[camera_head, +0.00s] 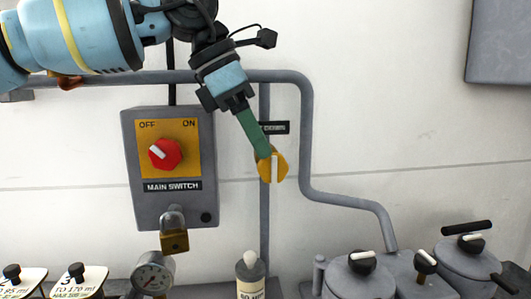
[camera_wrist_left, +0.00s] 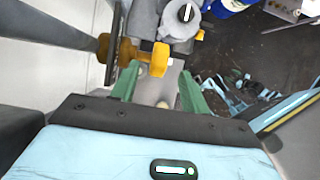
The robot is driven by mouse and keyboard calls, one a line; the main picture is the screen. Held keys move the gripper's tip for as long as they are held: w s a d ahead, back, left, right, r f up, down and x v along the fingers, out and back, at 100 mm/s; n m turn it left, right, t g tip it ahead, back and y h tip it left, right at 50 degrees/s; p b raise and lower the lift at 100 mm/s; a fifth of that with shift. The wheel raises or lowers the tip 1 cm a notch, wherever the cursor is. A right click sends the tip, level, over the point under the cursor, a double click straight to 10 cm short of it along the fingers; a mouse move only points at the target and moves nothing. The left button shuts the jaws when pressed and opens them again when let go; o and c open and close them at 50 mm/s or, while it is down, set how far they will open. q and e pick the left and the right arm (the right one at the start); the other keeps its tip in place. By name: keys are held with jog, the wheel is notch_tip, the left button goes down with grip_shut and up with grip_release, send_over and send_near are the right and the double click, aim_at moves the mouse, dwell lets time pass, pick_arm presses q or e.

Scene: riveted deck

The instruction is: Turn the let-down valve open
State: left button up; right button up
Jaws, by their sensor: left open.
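The let-down valve is a round yellow knob (camera_head: 278,168) with a white pointer mark standing about vertical. It sits on a grey vertical pipe, below a dark label (camera_head: 276,127) that my gripper partly hides. My left gripper (camera_head: 263,152) comes down from the upper left, its green fingers overlapping the knob's upper left edge. In the left wrist view the yellow knob (camera_wrist_left: 159,60) lies at or just beyond the tips of the open left gripper (camera_wrist_left: 157,80), roughly between the two fingers. Whether they touch it I cannot tell. My right gripper is not in view.
A grey main switch box (camera_head: 131,170) with a red knob (camera_head: 166,154) and a hanging padlock (camera_head: 174,238) is left of the valve. A gauge (camera_head: 153,273), a bottle (camera_head: 250,275) and lidded grey pots (camera_head: 360,280) stand below. The wall right of the valve is mostly clear.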

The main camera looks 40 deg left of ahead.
pick_arm(q)
jog(key=shift+v, duration=1.55)
jog(key=shift+f, duration=0.15)
